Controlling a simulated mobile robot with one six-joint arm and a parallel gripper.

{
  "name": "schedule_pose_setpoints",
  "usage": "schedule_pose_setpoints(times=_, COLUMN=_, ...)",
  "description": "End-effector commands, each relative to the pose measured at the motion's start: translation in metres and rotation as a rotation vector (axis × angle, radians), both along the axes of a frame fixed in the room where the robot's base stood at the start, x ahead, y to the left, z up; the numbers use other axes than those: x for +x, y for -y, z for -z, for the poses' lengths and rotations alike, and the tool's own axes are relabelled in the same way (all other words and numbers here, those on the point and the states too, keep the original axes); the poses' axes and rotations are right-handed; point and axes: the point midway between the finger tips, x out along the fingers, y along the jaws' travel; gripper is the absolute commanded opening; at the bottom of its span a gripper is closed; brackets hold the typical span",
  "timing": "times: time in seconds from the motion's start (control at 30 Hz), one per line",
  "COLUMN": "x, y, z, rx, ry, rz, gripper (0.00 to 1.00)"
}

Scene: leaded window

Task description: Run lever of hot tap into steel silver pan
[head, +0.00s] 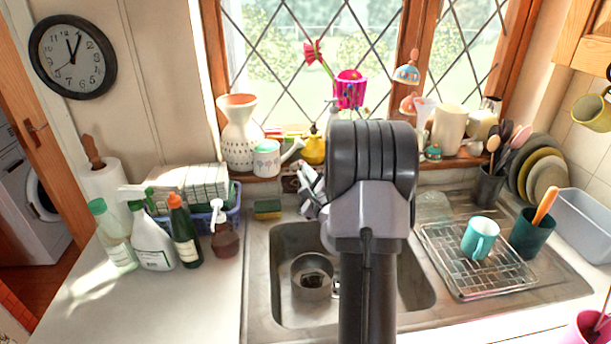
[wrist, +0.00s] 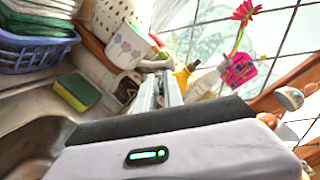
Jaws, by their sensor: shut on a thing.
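A steel silver pan (head: 312,278) stands in the left part of the sink bowl, open side up, with something dark in it. My gripper (head: 310,192) is at the back edge of the sink, under the sill, largely hidden behind my own arm. In the wrist view its narrow silver fingers (wrist: 160,92) are close together, at the back of the counter. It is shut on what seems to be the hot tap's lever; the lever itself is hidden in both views. The tap's spout and any running water cannot be made out.
A sponge (head: 267,209) lies left of the tap area. Bottles (head: 152,238) and a blue basket (head: 232,218) stand on the left counter. A teal mug (head: 480,238) stands on the drying rack (head: 460,285) at right. Vases and pots line the sill.

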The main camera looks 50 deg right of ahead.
Motion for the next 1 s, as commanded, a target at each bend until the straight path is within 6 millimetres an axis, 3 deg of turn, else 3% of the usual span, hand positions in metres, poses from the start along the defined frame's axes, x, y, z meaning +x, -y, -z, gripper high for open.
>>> schedule_pose_setpoints(times=0.33, x=-0.010, y=0.020, z=0.000, rx=-0.008, ry=0.006, rz=-0.300, gripper=0.00)
schedule_pose_setpoints(times=0.7, x=-0.012, y=0.021, z=-0.002, rx=-0.003, ry=0.002, rz=-0.342, gripper=0.00)
schedule_pose_setpoints(times=0.73, x=-0.012, y=0.021, z=-0.002, rx=-0.003, ry=0.002, rz=-0.342, gripper=0.14)
schedule_pose_setpoints(times=0.83, x=-0.012, y=0.021, z=-0.002, rx=-0.003, ry=0.002, rz=-0.342, gripper=0.33)
schedule_pose_setpoints(times=1.0, x=-0.012, y=0.021, z=-0.001, rx=-0.003, ry=0.001, rz=-0.343, gripper=0.33)
